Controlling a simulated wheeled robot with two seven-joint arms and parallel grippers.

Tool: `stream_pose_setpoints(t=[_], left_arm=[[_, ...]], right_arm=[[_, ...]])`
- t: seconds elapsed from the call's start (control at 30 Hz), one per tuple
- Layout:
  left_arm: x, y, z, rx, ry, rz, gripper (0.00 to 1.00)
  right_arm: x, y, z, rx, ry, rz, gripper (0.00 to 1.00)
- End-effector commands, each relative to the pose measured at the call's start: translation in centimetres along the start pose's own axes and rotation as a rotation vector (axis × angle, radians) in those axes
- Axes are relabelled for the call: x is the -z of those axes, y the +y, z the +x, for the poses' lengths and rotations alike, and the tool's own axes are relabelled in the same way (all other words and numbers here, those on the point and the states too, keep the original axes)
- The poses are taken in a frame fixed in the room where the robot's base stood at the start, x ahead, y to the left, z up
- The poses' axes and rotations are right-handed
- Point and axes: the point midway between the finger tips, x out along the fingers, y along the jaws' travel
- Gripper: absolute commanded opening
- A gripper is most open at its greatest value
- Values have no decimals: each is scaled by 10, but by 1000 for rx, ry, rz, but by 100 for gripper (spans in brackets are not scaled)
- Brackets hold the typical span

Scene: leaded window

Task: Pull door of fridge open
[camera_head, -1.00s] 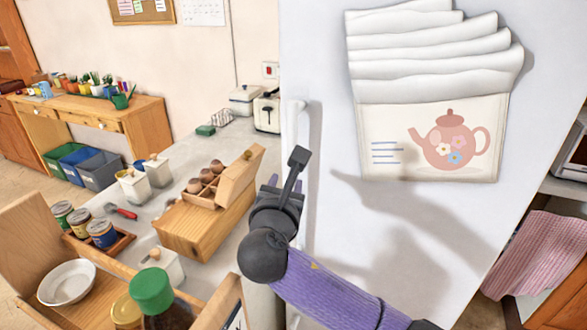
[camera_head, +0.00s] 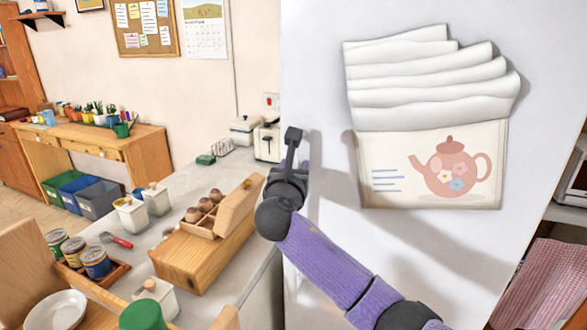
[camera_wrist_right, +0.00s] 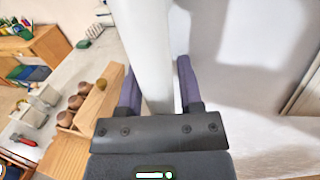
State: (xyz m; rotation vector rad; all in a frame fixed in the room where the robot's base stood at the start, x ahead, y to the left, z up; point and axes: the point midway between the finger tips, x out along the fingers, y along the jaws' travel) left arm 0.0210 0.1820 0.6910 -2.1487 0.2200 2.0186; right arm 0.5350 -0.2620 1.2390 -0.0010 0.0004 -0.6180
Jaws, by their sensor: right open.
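The fridge (camera_head: 315,70) is a large pale panel filling the right half of the head view, and its door looks shut. In the right wrist view, its white upright bar handle (camera_wrist_right: 148,40) runs between the two purple fingers of my right gripper (camera_wrist_right: 157,78). The fingers are open, one on each side of the bar, with a gap showing at the right finger. In the head view, my right gripper (camera_head: 287,172) is at the fridge's left edge and covers most of the handle. My left gripper is out of view.
A pouch with a teapot picture (camera_head: 435,165) hangs on the fridge front. Left of it, the counter holds a wooden egg box (camera_head: 210,225), white canisters (camera_head: 155,198) and a toaster (camera_head: 267,143). A pink towel (camera_head: 540,285) hangs at lower right.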

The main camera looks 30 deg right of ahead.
Motion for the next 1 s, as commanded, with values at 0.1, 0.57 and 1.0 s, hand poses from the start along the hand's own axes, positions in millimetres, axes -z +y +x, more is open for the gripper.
stream_pose_setpoints(t=[0.1, 0.57, 1.0], left_arm=[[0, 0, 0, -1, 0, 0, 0], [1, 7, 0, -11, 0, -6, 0], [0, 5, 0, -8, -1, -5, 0]], right_arm=[[0, 0, 0, 0, 0, 0, 33], [0, 0, 0, 1, 1, 0, 0], [1, 0, 0, 1, 1, 0, 0]])
